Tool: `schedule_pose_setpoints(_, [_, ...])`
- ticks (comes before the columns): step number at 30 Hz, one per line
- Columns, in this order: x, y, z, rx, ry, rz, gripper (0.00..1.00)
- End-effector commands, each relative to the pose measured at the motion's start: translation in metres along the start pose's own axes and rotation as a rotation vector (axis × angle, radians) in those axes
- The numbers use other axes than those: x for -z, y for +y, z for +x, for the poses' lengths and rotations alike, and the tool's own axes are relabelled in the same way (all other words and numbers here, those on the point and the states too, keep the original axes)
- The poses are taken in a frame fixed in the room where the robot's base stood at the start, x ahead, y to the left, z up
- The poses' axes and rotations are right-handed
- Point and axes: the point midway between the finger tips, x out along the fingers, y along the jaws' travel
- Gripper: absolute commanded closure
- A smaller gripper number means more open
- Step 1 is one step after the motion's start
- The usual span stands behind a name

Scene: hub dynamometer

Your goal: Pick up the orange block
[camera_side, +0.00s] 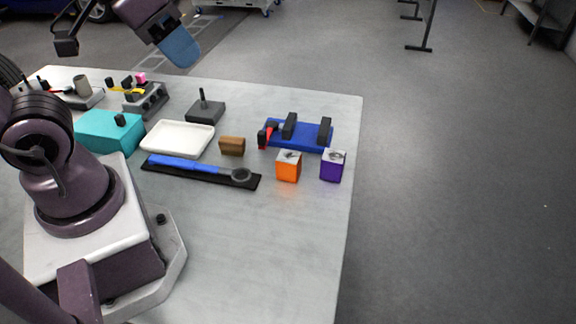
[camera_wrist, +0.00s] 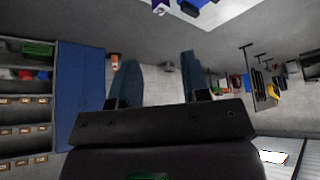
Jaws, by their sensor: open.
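The orange block (camera_side: 288,167) stands on the grey table in the side view, with a silvery mark on its top. My gripper (camera_side: 186,52) is raised at the upper left of the side view, high and well apart from the block. In the wrist view my gripper (camera_wrist: 158,82) shows two blue fingers spread apart with nothing between them. I cannot make out the orange block in the wrist view.
A purple block (camera_side: 333,166) stands just right of the orange one. A blue fixture (camera_side: 311,136) with black posts is behind both. A black tray (camera_side: 205,176) with a blue-handled tool, a brown block (camera_side: 232,146) and a white tray (camera_side: 178,138) lie left. The front table area is clear.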

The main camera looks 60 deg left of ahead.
Motion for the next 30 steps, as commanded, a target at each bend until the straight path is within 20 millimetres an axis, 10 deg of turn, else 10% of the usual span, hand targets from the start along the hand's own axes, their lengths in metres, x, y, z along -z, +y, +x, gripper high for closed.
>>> schedule_pose_setpoints(11, [0.003, -0.005, 0.045, 0.008, -0.217, -0.023, 0.4])
schedule_pose_setpoints(30, [0.034, -0.031, 0.262, 0.13, -0.578, -0.461, 0.4])
